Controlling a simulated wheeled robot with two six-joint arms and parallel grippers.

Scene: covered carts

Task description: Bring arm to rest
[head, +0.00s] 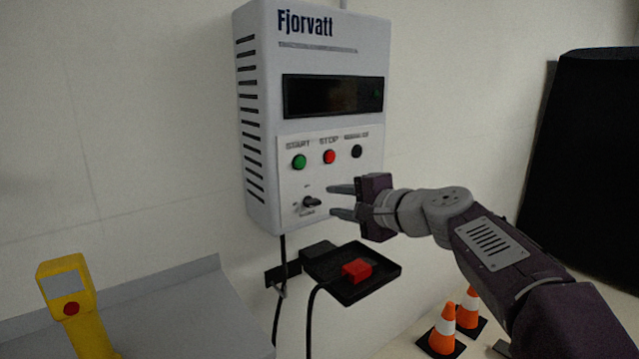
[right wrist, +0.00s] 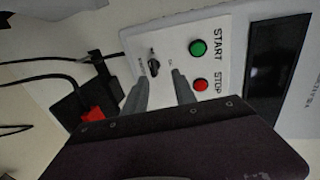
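My right gripper (head: 342,201) is in front of the lower right part of the white Fjorvatt control box (head: 270,60). Its two fingers are spread apart with nothing between them. The fingertips point left toward the black rotary switch (head: 311,202) and look apart from it. In the right wrist view the open fingers (right wrist: 160,85) lie over the panel, with the switch (right wrist: 154,67) just beyond them. The green START button (head: 299,162) and red STOP button (head: 329,157) are above the switch. My left gripper is not in view.
A black tray (head: 378,283) with a red plug (head: 356,270) is fixed below the box, with black cables hanging nearby. A yellow device (head: 75,310) stands by a grey surface (head: 180,310). Orange cones (head: 441,331) stand low, under my right arm. A dark covered shape (head: 585,160) fills the right.

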